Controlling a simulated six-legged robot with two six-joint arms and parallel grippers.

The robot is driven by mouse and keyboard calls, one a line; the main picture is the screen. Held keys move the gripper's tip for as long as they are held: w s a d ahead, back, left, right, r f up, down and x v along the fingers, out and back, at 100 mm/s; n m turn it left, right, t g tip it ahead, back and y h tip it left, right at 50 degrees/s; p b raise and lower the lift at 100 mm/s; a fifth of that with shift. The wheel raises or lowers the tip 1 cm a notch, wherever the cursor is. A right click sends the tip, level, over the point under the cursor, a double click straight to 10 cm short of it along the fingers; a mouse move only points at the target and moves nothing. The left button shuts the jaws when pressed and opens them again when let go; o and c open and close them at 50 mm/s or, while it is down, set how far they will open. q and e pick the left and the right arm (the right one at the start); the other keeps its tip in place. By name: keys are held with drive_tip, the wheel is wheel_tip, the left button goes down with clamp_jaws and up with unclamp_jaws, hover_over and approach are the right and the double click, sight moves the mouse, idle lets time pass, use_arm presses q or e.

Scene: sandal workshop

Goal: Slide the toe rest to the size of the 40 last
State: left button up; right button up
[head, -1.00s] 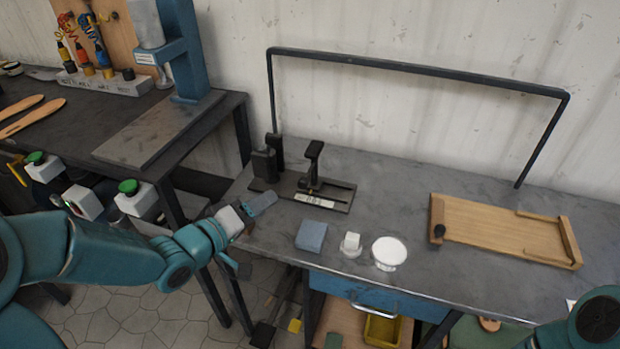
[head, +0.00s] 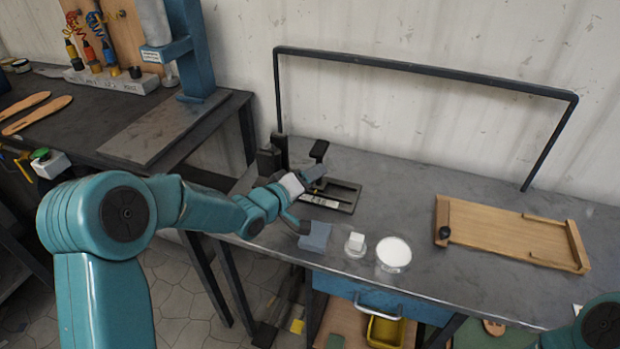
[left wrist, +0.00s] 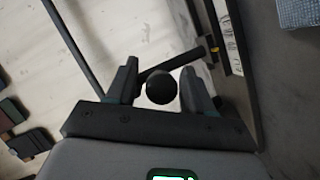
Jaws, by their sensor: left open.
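The black sizing fixture (head: 345,193) stands on the right-hand bench, with a pale scale strip along its front. The toe rest (head: 319,151) is its upright post with a dark top, partly hidden behind my left gripper (head: 309,198). That gripper is open and empty, at the front of the fixture. In the left wrist view, a round dark knob (left wrist: 162,88), seemingly the toe rest's handle, shows between the spread fingers; I cannot tell whether they touch it. I cannot pick out the 40 last. My right gripper is not in view.
A wooden board (head: 490,228) lies at right. A dark bar frame (head: 420,70) rises behind. Flat wooden pieces (head: 36,115) lie on the left bench.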

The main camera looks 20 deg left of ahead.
use_arm(q)
clamp_jaws()
drive_tip(key=shift+d+b, duration=0.35)
drive_tip(key=shift+d, duration=0.55)
unclamp_jaws()
drive_tip(key=shift+a, duration=0.15)
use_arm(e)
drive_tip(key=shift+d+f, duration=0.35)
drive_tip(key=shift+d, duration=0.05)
use_arm(q)
drive_tip(key=v, duration=1.6)
drive_tip(key=shift+s+p, duration=0.2)
drive_tip(key=shift+p, duration=0.2)
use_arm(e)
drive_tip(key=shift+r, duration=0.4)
use_arm(q)
drive_tip(key=shift+s+a, duration=0.1)
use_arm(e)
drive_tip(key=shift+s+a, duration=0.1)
